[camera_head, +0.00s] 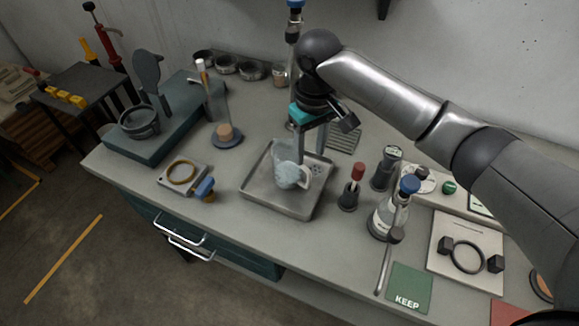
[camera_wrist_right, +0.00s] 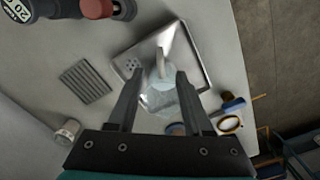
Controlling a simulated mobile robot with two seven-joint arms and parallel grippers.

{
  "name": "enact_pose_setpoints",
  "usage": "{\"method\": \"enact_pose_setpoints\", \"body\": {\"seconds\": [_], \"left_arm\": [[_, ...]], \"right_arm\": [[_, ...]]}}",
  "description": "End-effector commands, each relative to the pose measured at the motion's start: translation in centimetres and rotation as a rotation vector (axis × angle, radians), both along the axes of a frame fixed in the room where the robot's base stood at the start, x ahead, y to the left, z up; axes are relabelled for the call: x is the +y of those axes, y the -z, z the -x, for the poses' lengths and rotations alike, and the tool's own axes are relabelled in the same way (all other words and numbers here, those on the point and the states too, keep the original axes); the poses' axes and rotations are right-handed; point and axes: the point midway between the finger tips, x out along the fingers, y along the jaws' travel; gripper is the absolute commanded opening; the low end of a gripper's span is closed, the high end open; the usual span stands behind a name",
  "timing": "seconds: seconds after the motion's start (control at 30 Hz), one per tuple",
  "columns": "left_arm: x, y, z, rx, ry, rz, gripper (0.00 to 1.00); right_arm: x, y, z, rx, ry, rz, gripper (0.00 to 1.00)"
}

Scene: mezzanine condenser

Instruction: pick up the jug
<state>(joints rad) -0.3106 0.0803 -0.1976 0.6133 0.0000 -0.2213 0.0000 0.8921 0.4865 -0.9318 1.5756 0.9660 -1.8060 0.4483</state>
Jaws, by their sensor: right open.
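The jug (camera_head: 287,174) is pale, translucent blue with a white handle. It stands in a shallow square metal tray (camera_head: 259,199) on the bench. My right gripper (camera_head: 312,150) is open and above the tray, close over the jug. In the right wrist view the jug (camera_wrist_right: 160,94) shows between and beyond the two open fingers (camera_wrist_right: 156,84), with its handle pointing away from the gripper's base. The fingers partly cover the tray (camera_wrist_right: 190,45). I cannot tell whether a finger touches the jug. My left gripper is not in view.
The front bench edge is fairly clear.

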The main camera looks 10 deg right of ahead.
Motion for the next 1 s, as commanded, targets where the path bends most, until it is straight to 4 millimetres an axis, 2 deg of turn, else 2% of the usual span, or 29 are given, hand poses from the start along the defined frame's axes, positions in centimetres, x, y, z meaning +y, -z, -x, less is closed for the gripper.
{"method": "enact_pose_setpoints", "body": {"seconds": [0.03, 0.1, 0.37, 0.5, 0.7, 1.0], "left_arm": [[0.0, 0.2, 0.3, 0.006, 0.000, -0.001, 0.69], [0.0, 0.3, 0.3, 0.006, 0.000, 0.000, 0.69], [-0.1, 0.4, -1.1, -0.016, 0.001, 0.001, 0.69], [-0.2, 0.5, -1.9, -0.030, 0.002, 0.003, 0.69], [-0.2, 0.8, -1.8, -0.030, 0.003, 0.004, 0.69], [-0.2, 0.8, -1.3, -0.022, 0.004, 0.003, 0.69]], "right_arm": [[0.0, 1.2, 0.1, 0.004, 0.001, 0.001, 0.50], [0.0, 2.4, 0.1, 0.002, 0.000, 0.001, 0.50], [0.0, 4.4, 0.1, 0.000, -0.001, 0.000, 0.50], [-0.2, 6.3, 0.5, 0.003, -0.001, 0.001, 0.50], [-0.2, 8.9, 0.6, -0.001, -0.001, 0.001, 0.50], [-0.2, 9.3, 0.6, -0.002, -0.002, 0.000, 0.50]]}}
